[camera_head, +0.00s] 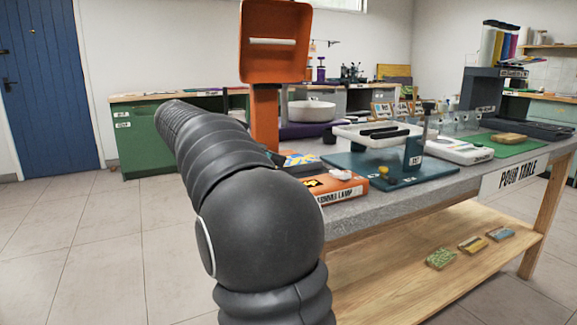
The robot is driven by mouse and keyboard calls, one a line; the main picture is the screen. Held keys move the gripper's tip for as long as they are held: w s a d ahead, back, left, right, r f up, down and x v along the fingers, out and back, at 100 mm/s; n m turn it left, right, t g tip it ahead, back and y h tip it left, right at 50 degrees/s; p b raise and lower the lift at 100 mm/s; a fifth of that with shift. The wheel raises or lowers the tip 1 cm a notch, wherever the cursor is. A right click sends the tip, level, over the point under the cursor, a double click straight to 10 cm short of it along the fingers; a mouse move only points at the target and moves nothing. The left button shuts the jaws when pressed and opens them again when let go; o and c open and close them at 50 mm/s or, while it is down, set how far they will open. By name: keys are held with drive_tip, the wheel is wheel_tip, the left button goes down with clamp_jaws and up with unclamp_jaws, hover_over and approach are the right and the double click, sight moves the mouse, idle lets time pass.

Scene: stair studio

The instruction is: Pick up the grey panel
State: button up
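I cannot surely pick out the grey panel. On the pour table (440,190), a pale flat panel (350,136) with dark bars on it rests above a teal base (345,165). A dark grey flat piece (540,129) lies at the table's far right end, and I cannot tell whether it is the panel. My black arm rises from the bottom centre and bends to the upper left, beside the table's left end. My gripper is not in view.
A green mat (505,145) holds a wooden block. Small blocks lie on the lower wooden shelf (400,270). The tiled floor (90,250) at left is clear.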

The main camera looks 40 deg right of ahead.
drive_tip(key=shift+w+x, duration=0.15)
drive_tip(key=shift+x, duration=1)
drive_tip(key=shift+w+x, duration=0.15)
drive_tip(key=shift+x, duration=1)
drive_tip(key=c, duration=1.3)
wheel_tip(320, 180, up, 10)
drive_tip(key=shift+p, duration=0.8)
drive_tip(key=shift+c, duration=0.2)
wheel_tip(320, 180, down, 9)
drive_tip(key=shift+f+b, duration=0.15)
drive_tip(key=shift+b, duration=0.65)
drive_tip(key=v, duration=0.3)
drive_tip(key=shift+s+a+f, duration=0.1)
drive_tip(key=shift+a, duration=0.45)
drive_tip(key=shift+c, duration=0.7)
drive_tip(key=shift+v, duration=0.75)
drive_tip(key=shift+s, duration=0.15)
